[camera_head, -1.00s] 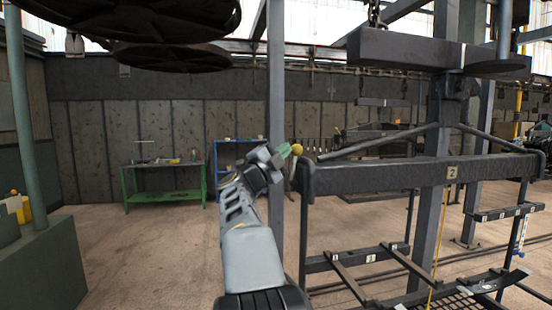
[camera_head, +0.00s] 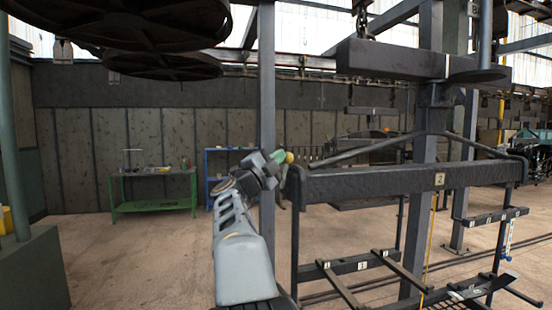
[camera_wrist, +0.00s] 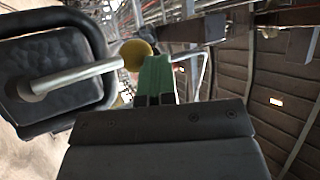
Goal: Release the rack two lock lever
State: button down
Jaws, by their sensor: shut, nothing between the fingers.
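Rack two is the dark frame (camera_head: 360,184) with a "2" tag (camera_head: 439,180) on its top bar. The lock lever's yellow ball knob (camera_head: 289,157) is at the left end of that bar. In the wrist view, the lever's pale metal rod (camera_wrist: 78,76) runs from the dark rounded frame end (camera_wrist: 50,112) to the yellow knob (camera_wrist: 136,54). My gripper (camera_head: 279,156) has its green fingertips shut and empty, just left of the knob. In the wrist view, the green fingers (camera_wrist: 155,76) are immediately right of the knob; I cannot tell whether they touch it.
A grey post (camera_head: 267,80) stands behind my arm. Dark round discs (camera_head: 130,22) hang at upper left. A heavy suspended beam (camera_head: 410,62) is above the rack. A green bench (camera_head: 155,206) is at the back wall, with open floor before it.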

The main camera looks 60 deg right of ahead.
jog(key=w+a+r+b, duration=0.1)
jog(key=a, duration=0.5)
jog(key=w+a+r+b, duration=0.1)
jog(key=a, duration=0.6)
jog(key=shift+w+a+r+b, duration=0.25)
jog(key=shift+w+b, duration=0.15)
